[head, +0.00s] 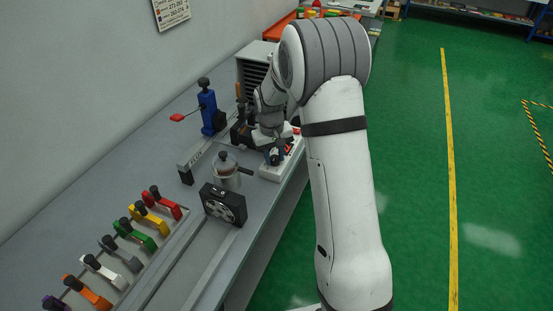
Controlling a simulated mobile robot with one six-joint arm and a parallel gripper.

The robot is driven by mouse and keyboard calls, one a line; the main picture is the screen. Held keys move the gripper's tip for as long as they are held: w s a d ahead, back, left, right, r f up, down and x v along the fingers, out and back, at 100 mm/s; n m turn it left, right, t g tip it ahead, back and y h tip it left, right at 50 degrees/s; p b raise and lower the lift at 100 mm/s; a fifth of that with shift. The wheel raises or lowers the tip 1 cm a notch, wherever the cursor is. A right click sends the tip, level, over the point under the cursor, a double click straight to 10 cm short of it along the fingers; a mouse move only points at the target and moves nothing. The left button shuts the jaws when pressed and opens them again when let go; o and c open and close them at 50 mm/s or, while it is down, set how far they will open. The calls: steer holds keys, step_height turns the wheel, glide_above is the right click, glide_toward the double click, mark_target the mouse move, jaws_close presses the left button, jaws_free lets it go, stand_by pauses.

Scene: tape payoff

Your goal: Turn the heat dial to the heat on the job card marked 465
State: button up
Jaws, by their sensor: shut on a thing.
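My gripper (273,157) is down at a low white unit (270,173) near the front edge of the bench. It is shut on what looks like the heat dial on top of this unit. The fingers and my arm hide most of the dial, so its pointer and scale cannot be read. A card with rows of small print (171,12) hangs on the wall at the top left. Its rows show number ranges, but they are too small to read surely. I cannot make out a card marked 465.
A metal pot (226,170) and a black box with a round face (223,205) stand left of the white unit. A blue stand (208,112) is behind. Several coloured clamps (141,226) line the bench (110,182). Green floor (415,150) is clear at right.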

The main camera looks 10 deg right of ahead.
steer(key=m+b, duration=0.1)
steer(key=m, duration=0.4)
steer(key=shift+w+m+b, duration=0.15)
steer(key=shift+m+b, duration=0.15)
steer(key=shift+b, duration=0.1)
steer(key=m+b, duration=0.1)
steer(key=m, duration=0.4)
steer(key=shift+m, duration=0.3)
steer(key=m+b, duration=0.1)
steer(key=m, duration=0.4)
steer(key=shift+d+g, duration=0.1)
steer(key=shift+g, duration=0.2)
steer(key=shift+m+y, duration=0.3)
steer(key=shift+m, duration=2.1)
steer(key=o, duration=0.8)
steer(key=shift+d, duration=0.1)
steer(key=shift+o, duration=0.9)
steer(key=shift+r, duration=0.1)
